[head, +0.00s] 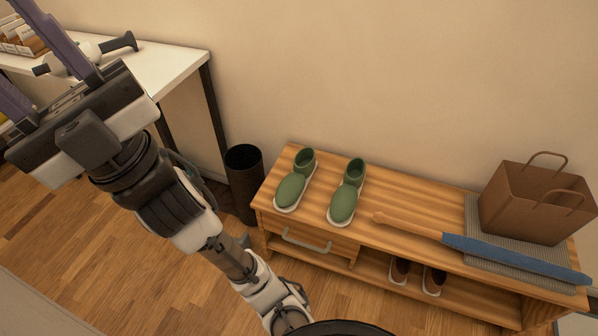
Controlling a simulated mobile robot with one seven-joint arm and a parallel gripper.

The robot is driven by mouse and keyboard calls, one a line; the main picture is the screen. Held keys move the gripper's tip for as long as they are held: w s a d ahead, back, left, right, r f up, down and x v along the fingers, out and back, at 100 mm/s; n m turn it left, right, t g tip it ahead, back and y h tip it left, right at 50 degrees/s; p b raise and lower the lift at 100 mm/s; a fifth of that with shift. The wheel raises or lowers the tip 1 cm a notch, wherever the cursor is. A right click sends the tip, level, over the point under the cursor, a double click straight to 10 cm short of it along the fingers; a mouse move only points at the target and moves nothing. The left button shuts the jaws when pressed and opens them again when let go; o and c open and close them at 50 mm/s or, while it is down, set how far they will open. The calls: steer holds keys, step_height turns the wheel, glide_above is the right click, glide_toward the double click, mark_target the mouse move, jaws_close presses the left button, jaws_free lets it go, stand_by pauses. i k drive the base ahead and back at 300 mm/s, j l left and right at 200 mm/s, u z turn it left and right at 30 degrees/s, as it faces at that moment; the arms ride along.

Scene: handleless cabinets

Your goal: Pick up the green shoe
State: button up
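Two green shoes with pale soles stand side by side on top of the wooden bench, the left shoe (296,181) and the right shoe (347,192). Both are upright and apart from each other. My gripper (18,60) is at the upper left, far from the shoes, over the white table side. Its two purple fingers are spread apart, and their tips run toward or past the picture's left and top edges. I see nothing held between them.
The wooden bench (408,203) also bears a wooden-and-blue bat-like item (500,254), a grey mat (476,217) and a brown bag (532,205). Brown shoes (399,270) sit on its lower shelf. A dark bin (243,178) stands left. A white table (175,62) holds several items.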

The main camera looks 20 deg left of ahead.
mark_target(290, 192)
steer(key=u, duration=0.5)
steer(key=l+u, duration=0.15)
steer(key=u, duration=0.25)
steer(key=i+l+u, duration=0.1)
steer(key=u, duration=0.25)
steer(key=l+u, duration=0.65)
steer(key=l, duration=0.2)
steer(key=k+l+u, duration=0.1)
steer(key=l+u, duration=0.2)
steer(key=k+l, duration=0.1)
steer(key=l, duration=0.4)
steer(key=k+l, duration=0.1)
steer(key=l, duration=0.4)
steer(key=u, duration=0.05)
